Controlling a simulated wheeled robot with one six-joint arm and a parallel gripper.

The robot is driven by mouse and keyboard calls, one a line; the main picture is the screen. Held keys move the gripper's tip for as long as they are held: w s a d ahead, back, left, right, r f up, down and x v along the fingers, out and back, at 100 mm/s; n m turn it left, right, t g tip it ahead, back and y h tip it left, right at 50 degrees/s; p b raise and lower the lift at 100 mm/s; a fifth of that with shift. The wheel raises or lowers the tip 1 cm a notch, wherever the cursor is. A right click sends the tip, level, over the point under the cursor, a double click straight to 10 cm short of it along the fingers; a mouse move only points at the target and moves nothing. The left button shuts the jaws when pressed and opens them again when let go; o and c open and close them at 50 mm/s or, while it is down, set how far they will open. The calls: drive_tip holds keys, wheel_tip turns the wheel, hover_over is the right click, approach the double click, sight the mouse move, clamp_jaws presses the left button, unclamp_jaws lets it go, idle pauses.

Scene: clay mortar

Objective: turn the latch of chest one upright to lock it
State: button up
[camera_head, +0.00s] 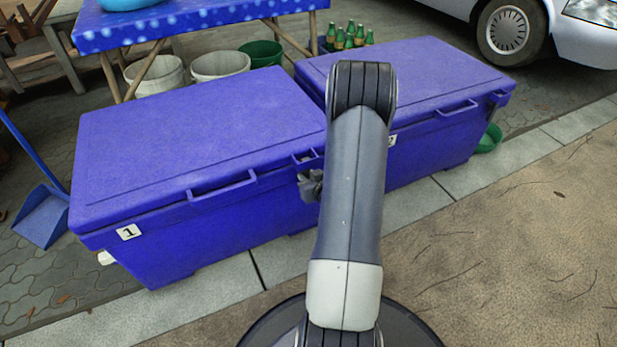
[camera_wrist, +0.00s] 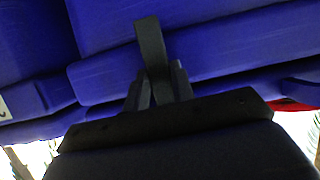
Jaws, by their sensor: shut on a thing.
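Chest one (camera_head: 200,130) is the blue chest on the left, with a white "1" label and its lid down. My gripper (camera_head: 311,186) is at the right end of its front, below the lid edge, partly hidden by my arm. In the wrist view, my gripper (camera_wrist: 157,90) has its fingers closed about a dark grey bar, which looks like the latch (camera_wrist: 151,45). The bar runs nearly straight along the picture's vertical, in front of the blue chest face. The latch's exact angle on the chest cannot be told in the head view.
Chest two (camera_head: 420,75), also blue and shut, stands close on the right. Behind are a blue-covered table (camera_head: 190,20), buckets (camera_head: 220,66) and green bottles (camera_head: 348,37). A blue dustpan (camera_head: 42,215) lies left. The paving in front right is clear.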

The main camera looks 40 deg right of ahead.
drive_tip(key=o, duration=1)
drive_tip(key=p+v, duration=0.3)
drive_tip(key=v, duration=0.7)
drive_tip(key=shift+s+a+r, duration=0.1)
drive_tip(key=shift+s, duration=0.3)
drive_tip(key=b+x, duration=0.3)
drive_tip(key=x, duration=0.8)
drive_tip(key=shift+r, duration=0.1)
